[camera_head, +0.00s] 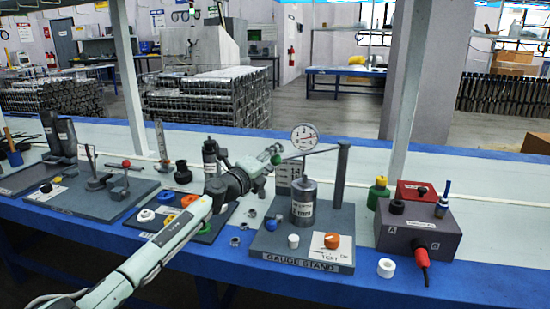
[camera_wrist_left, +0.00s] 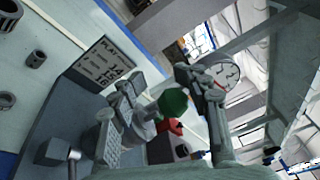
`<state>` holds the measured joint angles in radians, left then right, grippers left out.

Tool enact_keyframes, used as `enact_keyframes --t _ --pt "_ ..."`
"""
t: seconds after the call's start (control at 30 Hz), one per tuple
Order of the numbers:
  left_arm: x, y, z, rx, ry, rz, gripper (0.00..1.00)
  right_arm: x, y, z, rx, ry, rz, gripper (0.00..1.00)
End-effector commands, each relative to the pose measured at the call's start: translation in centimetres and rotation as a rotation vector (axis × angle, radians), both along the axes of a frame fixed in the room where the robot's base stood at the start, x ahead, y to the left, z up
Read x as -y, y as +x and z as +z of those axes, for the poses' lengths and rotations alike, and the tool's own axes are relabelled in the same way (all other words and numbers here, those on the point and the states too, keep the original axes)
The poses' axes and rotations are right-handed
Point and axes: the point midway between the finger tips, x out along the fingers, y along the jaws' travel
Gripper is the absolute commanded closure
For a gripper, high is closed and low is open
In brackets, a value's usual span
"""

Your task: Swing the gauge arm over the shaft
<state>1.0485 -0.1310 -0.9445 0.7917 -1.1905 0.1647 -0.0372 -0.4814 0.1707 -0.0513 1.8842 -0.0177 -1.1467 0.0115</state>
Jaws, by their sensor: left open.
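The gauge stand (camera_head: 265,245) is a grey base with a post (camera_head: 341,180) at its back right. The gauge arm (camera_head: 322,151) reaches left from the post top and carries a round white dial (camera_head: 304,137). A green knob (camera_head: 277,160) shows at its left end. The grey shaft (camera_head: 304,203) stands upright on the base, below the arm in the picture; exact alignment is unclear. My left gripper (camera_head: 271,154) is open at the green knob. In the left wrist view, the knob (camera_wrist_left: 173,104) lies between the fingers and the dial (camera_wrist_left: 222,77) behind. Contact is unclear.
An orange knob (camera_head: 332,241) and a white cap (camera_head: 293,241) sit at the stand's front. A grey box (camera_head: 420,231) with a red plug stands right. A tray with coloured rings (camera_head: 166,197) lies left, partly behind my arm. Small metal rings lie between.

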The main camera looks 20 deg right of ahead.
Motion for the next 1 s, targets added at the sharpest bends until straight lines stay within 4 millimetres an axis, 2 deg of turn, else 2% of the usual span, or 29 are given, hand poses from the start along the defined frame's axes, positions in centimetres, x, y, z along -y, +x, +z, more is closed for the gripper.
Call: enact_keyframes --t 0.27,0.5,0.57,1.0 --pt "-0.1 -0.3 0.5 0.007 0.001 -0.003 0.56 0.2 0.3 0.2 0.005 -0.003 -0.001 0.5" --pt "-2.0 -1.8 0.2 0.007 0.005 -0.006 0.56 0.1 0.1 0.1 0.002 -0.002 0.0 0.5" --pt "-2.4 -2.2 0.8 0.015 0.003 -0.006 0.56 0.1 0.1 0.1 0.001 -0.002 0.0 0.5" --pt "-8.1 -6.7 0.2 0.0 -0.002 -0.002 0.56 0.1 0.0 0.1 0.0 -0.001 0.0 0.5"
